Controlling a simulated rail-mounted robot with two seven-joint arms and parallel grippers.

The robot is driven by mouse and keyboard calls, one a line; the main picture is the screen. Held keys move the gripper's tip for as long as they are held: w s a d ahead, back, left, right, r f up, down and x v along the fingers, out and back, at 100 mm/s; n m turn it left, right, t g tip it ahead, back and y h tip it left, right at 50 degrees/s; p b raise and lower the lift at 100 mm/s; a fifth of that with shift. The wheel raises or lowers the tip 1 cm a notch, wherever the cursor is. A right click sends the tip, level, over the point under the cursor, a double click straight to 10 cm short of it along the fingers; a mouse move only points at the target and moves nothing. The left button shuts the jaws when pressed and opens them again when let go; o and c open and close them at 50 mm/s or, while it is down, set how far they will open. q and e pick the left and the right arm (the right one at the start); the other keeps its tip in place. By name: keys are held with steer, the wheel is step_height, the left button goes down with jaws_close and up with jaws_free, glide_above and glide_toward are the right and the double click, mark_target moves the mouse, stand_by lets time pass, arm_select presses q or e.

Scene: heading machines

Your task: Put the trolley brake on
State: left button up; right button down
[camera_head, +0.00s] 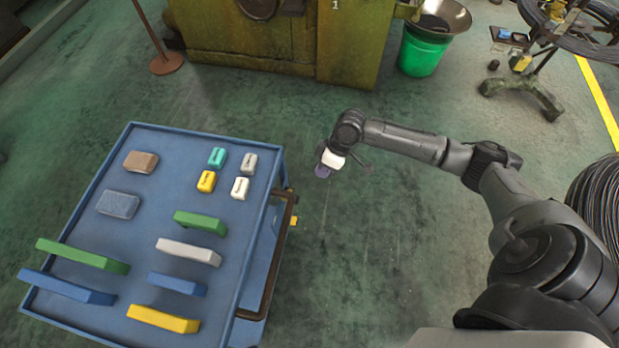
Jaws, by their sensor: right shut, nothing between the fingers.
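The blue trolley (148,222) stands on the left with its flat top facing me. A brown handle bar (267,285) runs along its right side. A small yellow piece (293,221) shows beside the handle bar; I cannot tell whether it is the brake. My right gripper (323,171) is shut and empty, pointing down over the floor to the right of the trolley's far right corner, apart from it. The trolley's wheels are hidden. My left gripper is out of view.
Several coloured bars and blocks lie on the trolley top, such as a yellow bar (163,319) and a teal block (217,157). A green machine (270,45) and a green bucket (420,52) stand behind. A wire coil (597,205) is at the right. The central floor is clear.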

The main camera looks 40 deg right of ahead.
steer(key=s+d+f+m+b, duration=0.1)
steer(key=s+d+f+b, duration=0.15)
steer(key=f+b, duration=0.35)
steer(key=s+d+f+m+b, duration=0.1)
steer(key=s+d+f+b, duration=0.2)
steer(key=f, duration=0.5)
steer(key=w+r+m+t+y+b, duration=0.1)
steer(key=w+r+t+y, duration=0.1)
steer(key=r, duration=0.4)
steer(key=w+r+t+y+b, duration=0.1)
steer(key=w+r+t+y, duration=0.1)
steer(key=w+r+y, duration=0.1)
step_height(320, 180, up, 3)
steer(key=shift+f+m+t+y, duration=0.1)
steer(key=shift+m+t+y, duration=0.3)
steer(key=shift+y, duration=0.2)
